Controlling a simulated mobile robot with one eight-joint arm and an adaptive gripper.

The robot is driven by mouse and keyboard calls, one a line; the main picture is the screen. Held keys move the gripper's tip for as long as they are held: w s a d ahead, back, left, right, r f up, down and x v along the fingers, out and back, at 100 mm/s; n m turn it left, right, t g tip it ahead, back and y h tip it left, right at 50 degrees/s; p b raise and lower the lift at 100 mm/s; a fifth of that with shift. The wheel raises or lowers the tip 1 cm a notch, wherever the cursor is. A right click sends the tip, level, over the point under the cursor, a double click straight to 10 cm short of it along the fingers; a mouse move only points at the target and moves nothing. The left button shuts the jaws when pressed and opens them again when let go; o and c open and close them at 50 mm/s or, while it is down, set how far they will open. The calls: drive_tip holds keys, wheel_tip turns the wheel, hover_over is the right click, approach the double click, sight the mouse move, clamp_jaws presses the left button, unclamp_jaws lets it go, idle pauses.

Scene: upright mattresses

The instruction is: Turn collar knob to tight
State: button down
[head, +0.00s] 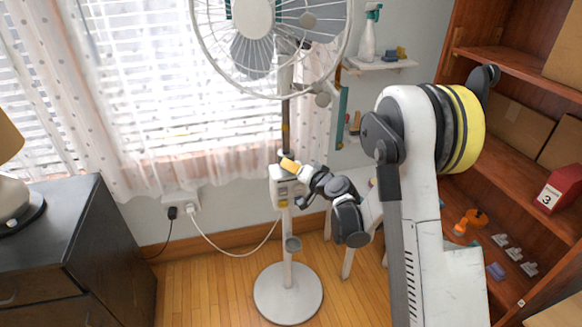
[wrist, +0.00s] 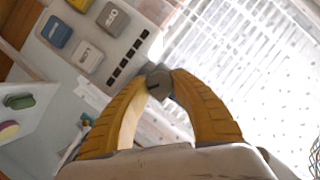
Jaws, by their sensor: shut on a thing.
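A white pedestal fan (head: 287,235) stands on a round base before the window. Its control box (head: 291,203) sits partway up the pole; in the wrist view its panel (wrist: 83,38) shows blue, yellow and grey buttons. My gripper (head: 287,162) reaches the pole just above this box from the right. In the wrist view, my gripper's yellow fingers (wrist: 157,83) are shut on a small grey collar knob (wrist: 157,81), one finger on each side. In the head view the knob is hidden by the fingers. I cannot read any tight marking on it.
The fan's caged head (head: 270,40) is above my gripper. A dark dresser (head: 75,245) stands at left, a wooden shelf unit (head: 510,55) at right. A white cord (head: 225,250) runs from the wall outlet toward the fan. Wooden floor (head: 200,285) is clear left of the base.

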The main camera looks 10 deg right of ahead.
idle(0.4)
drive_tip(key=c, duration=1.1)
unclamp_jaws()
drive_tip(key=shift+a, duration=0.1)
drive_tip(key=shift+o, duration=0.2)
